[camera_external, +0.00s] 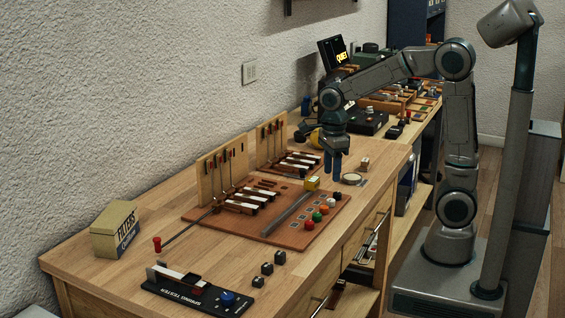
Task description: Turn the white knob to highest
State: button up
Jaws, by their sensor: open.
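A small white knob (331,203) appears to sit in a row of coloured knobs along the right edge of the reddish-brown board (210,214). It is between an orange knob (323,209) and a black knob (337,196). Its setting is too small to read. My gripper (333,172) points down above the bench, behind the row of knobs in the picture and apart from them. It is open, and nothing shows between its fingers.
A yellow block (312,183) is close to my gripper, with a pale round dish (353,179) to its right. A long metal bar (287,214) crosses the board. The bench's front left is clear.

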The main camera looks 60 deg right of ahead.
notch_tip(320, 180, up, 5)
jog(key=shift+r, duration=0.15)
dwell(0.5)
jog(key=s+f+n+t, duration=0.1)
jog(key=s+n, duration=0.5)
jog(key=n, duration=0.7)
jog(key=s+f+n+t+p, duration=0.1)
jog(key=s+n, duration=0.6)
jog(key=n, duration=0.6)
jog(key=shift+f+n+t+p, duration=0.25)
jog(key=shift+n+t+p, duration=0.05)
jog(key=shift+n+t, duration=0.1)
dwell(1.4)
